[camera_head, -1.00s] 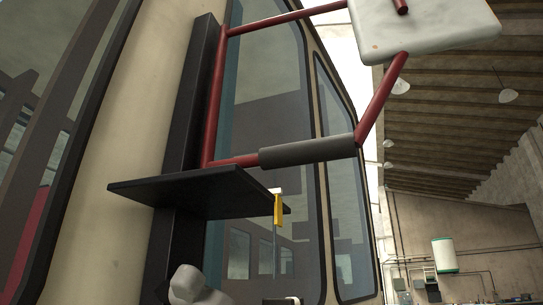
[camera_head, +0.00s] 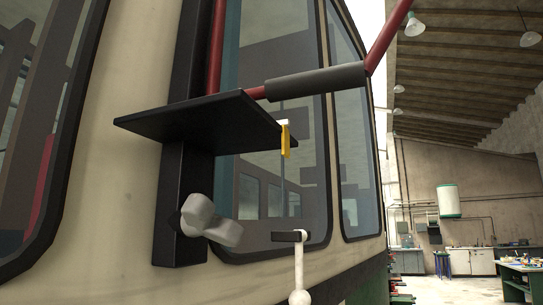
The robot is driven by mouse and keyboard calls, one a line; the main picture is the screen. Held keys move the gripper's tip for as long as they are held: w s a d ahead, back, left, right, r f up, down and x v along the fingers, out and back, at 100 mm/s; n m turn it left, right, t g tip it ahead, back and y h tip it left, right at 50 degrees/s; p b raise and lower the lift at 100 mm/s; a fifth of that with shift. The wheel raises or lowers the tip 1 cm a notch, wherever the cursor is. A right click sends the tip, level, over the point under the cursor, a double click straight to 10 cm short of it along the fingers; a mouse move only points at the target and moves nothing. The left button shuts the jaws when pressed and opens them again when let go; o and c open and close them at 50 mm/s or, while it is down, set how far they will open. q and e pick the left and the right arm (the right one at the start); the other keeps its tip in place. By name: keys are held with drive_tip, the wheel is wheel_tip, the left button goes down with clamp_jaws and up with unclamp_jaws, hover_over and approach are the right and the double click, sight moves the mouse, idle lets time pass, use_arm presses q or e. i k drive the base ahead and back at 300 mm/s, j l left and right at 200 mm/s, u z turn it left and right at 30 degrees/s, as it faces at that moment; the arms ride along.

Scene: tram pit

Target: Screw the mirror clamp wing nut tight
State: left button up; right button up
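The grey wing nut (camera_head: 211,222) sits on the lower part of the black upright bracket (camera_head: 180,190) on the tram's side. Its two rounded lobes show, one at the upper left and one at the lower right. I cannot tell how tight it is. Above it, a black plate (camera_head: 205,122) sticks out from the bracket. The red mirror arm (camera_head: 385,40) with its dark grey sleeve (camera_head: 315,81) rises above the plate. The mirror head is out of view now. Neither of my grippers is in view.
A yellow clip (camera_head: 285,141) with a thin rod hangs at the plate's right edge. A white crank-like handle (camera_head: 298,265) with a ball end stands right of the wing nut. Tram windows (camera_head: 350,150) lie behind. Workbenches (camera_head: 520,272) stand far off at the right.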

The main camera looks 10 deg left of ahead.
sight(198, 219)
drive_tip(key=l+u, duration=0.1)
drive_tip(key=l, duration=0.7)
drive_tip(key=k+l+u, duration=0.15)
drive_tip(key=l, duration=0.7)
